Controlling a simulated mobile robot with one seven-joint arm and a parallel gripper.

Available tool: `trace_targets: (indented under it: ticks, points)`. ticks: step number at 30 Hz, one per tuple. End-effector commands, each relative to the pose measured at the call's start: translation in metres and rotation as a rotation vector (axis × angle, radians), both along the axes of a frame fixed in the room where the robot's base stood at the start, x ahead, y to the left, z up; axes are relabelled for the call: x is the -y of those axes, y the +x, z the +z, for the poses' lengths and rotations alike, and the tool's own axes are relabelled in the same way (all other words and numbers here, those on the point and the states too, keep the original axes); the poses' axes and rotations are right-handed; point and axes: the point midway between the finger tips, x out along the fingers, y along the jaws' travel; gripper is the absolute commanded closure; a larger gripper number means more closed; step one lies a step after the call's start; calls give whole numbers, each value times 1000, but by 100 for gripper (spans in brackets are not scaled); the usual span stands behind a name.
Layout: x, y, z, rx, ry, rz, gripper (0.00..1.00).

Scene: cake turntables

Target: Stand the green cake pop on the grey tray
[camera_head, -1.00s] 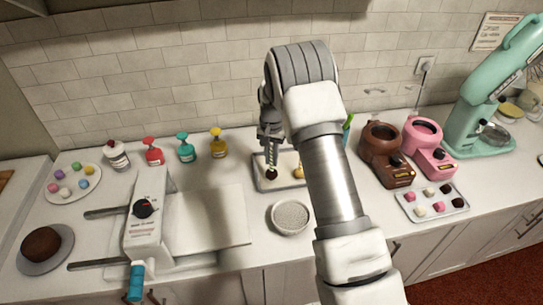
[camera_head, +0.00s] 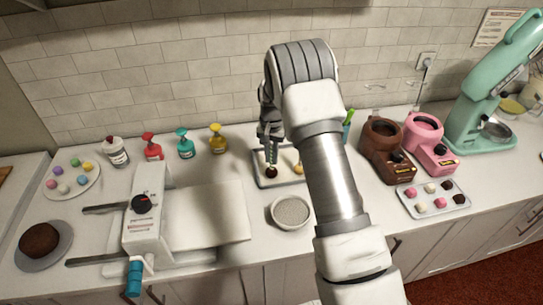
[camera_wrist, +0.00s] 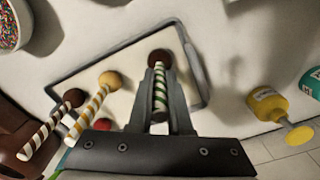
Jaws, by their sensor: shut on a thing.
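My gripper (camera_wrist: 160,115) is shut on the green-and-white striped stick of the green cake pop (camera_wrist: 160,92). The pop's dark brown ball shows beyond the fingertips, stick end toward the wrist. In the head view my gripper (camera_head: 272,143) points down over the grey tray (camera_head: 264,186), and the brown ball (camera_head: 271,172) is at the tray's left part. I cannot tell whether the ball touches the tray. The tray's grey rim (camera_wrist: 196,75) surrounds the ball in the wrist view. A tan pop with a yellow-striped stick (camera_wrist: 92,107) stands ball-down on the tray.
A sprinkle bowl (camera_head: 290,226) is in front of the tray. A yellow bottle (camera_head: 217,145) stands to the left, and a brown melting pot (camera_head: 383,165) to the right, beyond my arm.

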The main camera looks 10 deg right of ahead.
Motion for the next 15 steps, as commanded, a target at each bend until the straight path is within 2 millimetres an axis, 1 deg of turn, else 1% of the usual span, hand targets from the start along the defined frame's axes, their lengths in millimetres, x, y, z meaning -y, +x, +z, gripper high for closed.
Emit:
trace_targets:
  ticks: [4, 5, 6, 10, 15]
  points:
    - [0, 0, 0, 0, 0, 0, 100]
    - [0, 0, 0, 0, 0, 0, 79]
    - [0, 0, 0, 0, 0, 0, 72]
    - [0, 0, 0, 0, 0, 0, 49]
    - [0, 0, 0, 0, 0, 0, 48]
